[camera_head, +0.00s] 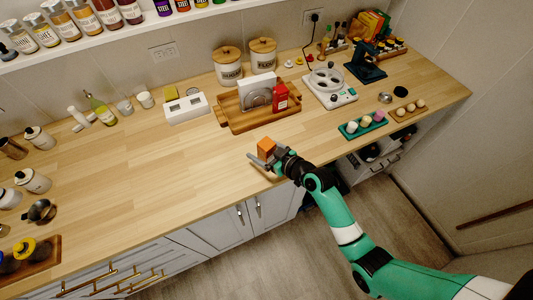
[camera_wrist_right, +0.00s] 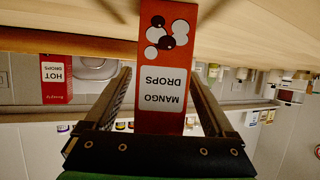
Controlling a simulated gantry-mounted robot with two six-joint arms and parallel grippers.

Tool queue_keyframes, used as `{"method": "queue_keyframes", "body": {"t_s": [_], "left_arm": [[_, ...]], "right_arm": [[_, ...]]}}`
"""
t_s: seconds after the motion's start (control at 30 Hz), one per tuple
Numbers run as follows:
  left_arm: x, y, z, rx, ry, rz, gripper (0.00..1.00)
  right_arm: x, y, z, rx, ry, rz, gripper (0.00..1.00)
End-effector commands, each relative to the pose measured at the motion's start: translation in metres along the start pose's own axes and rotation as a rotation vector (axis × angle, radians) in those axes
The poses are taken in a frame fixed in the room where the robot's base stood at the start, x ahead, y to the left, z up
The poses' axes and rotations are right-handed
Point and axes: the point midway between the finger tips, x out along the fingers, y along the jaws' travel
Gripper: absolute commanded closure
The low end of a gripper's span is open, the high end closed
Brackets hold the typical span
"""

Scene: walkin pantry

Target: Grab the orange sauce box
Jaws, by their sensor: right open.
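The orange sauce box (camera_head: 266,145) stands near the front edge of the wooden counter in the head view. In the right wrist view the orange box (camera_wrist_right: 166,60) is labelled Mango Drops and appears upside down. My right gripper (camera_head: 263,157) is open at the box. In the wrist view its two fingers lie on either side of the box, with a visible gap to each side. Part of the box is hidden behind the gripper in the head view. My left gripper is not in view.
A red Hot Drops box (camera_head: 281,97) stands on a wooden tray (camera_head: 236,125) behind. It also shows in the wrist view (camera_wrist_right: 57,72). A white hot plate (camera_head: 329,88) and a green tray (camera_head: 363,128) are to the right. The counter left of the box is clear.

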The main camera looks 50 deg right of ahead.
Motion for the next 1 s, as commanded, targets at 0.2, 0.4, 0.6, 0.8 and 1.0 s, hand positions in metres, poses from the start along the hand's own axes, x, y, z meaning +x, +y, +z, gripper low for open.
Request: {"method": "queue_keyframes", "body": {"t_s": [0.2,0.4,0.6,0.8,1.0], "left_arm": [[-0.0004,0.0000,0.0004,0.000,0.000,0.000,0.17],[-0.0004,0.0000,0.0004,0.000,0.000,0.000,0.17],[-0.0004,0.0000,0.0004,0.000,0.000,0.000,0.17],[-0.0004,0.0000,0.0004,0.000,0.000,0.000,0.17],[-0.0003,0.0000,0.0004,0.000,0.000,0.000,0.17]], "right_arm": [[0.0096,0.0000,0.0001,0.000,0.000,0.001,0.11],[0.0092,0.0000,0.0001,0.000,0.000,0.001,0.27],[0.0091,0.0000,0.0002,0.000,0.000,0.001,0.63],[0.0090,0.0000,0.0002,0.000,0.000,0.001,0.99],[0.0089,0.0001,-0.0004,0.000,0.001,0.001,1.00]]}}
